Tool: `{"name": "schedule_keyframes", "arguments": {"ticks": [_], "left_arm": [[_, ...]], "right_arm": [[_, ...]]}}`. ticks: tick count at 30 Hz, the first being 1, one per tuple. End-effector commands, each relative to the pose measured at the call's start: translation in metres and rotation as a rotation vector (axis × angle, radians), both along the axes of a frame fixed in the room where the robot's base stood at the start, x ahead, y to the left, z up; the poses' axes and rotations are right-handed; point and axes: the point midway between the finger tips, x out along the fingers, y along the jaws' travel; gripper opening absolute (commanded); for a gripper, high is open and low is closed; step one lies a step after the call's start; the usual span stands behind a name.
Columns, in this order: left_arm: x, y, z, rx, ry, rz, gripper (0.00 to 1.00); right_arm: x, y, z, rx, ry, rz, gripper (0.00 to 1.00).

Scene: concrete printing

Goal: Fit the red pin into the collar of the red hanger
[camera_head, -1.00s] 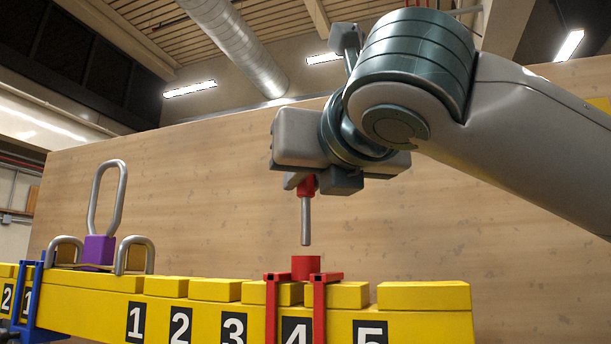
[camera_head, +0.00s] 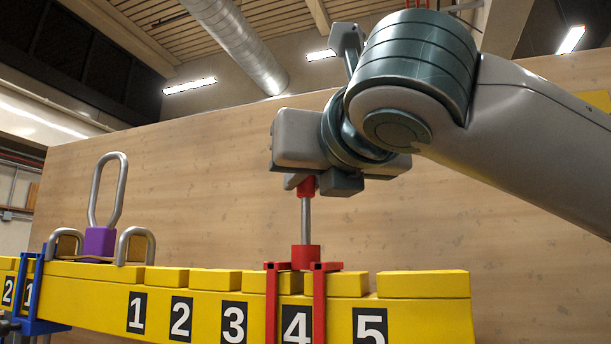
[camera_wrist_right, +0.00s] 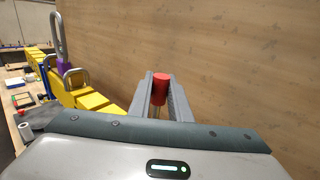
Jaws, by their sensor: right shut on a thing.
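The red pin has a red head (camera_head: 306,187) and a grey metal shaft (camera_head: 306,218). My right gripper (camera_head: 308,180) is shut on the head, and the shaft hangs upright below it. The red head also shows between the two fingers in the right wrist view (camera_wrist_right: 161,88). The red hanger (camera_head: 319,300) straddles the yellow beam at number 4, with its round red collar (camera_head: 306,257) on top. The shaft's lower end meets the collar's top edge in line with it; I cannot tell how far it is inside. My left gripper is not in view.
The yellow beam (camera_head: 420,285) carries raised blocks and numbers. To the left stand a purple block (camera_head: 99,242) with a tall metal loop, two metal shackles (camera_head: 136,246) and a blue hanger (camera_head: 37,300). A wooden wall (camera_head: 480,210) rises behind.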

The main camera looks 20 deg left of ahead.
Motion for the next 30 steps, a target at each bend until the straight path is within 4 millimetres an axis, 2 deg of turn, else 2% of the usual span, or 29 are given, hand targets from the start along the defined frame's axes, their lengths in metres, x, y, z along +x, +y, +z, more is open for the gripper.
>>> {"name": "schedule_keyframes", "arguments": {"ticks": [30], "left_arm": [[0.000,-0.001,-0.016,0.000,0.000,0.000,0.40]], "right_arm": [[0.000,0.000,-0.026,0.001,0.001,-0.001,0.00]]}}
